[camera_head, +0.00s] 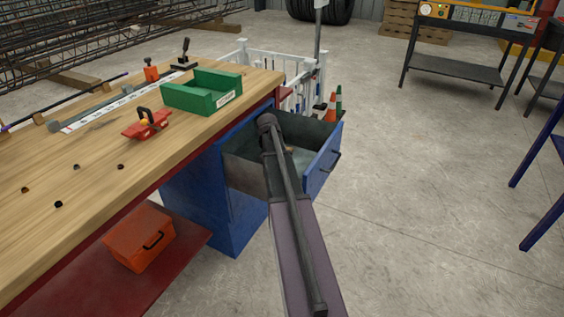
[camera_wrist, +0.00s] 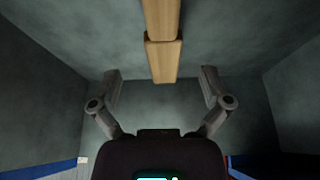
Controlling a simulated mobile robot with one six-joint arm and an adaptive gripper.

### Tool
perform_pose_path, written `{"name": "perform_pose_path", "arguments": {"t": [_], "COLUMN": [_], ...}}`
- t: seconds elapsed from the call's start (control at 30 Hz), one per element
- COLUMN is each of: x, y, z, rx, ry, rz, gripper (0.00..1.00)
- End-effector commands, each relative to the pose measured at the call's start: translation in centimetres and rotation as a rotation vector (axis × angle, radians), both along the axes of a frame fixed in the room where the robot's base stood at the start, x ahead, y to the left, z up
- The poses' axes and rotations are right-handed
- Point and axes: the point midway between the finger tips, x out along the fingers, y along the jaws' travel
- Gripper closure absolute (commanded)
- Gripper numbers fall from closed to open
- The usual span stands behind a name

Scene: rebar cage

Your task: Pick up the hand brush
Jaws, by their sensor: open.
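A long wooden piece, which looks like the hand brush (camera_wrist: 162,45), lies on the grey floor of the open drawer (camera_head: 245,172). In the wrist view it runs from the top edge down to the middle, with a wider block at its near end. No bristles show. My gripper (camera_wrist: 160,76) is open and empty inside the drawer, its two fingers spread left and right of the wooden piece's near end, apart from it.
The drawer's walls stand around my gripper. The workbench (camera_head: 75,180) is on the left, with a green bin (camera_head: 202,93) and a red clamp-like tool (camera_head: 146,124). An orange box (camera_head: 139,238) sits on the lower shelf.

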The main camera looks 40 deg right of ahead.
Motion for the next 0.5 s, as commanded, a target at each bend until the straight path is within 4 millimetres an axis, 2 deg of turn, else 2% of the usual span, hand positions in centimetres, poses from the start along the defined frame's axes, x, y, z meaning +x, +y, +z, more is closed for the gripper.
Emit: {"name": "perform_pose_path", "arguments": {"t": [0.27, 0.5], "x": [0.1, 0.4], "y": [-0.3, -0.9], "z": [-0.8, -2.7], "rx": [0.000, 0.000], "ry": [0.000, 0.000], "rz": [-0.001, -0.001], "gripper": [0.03, 0.03]}}
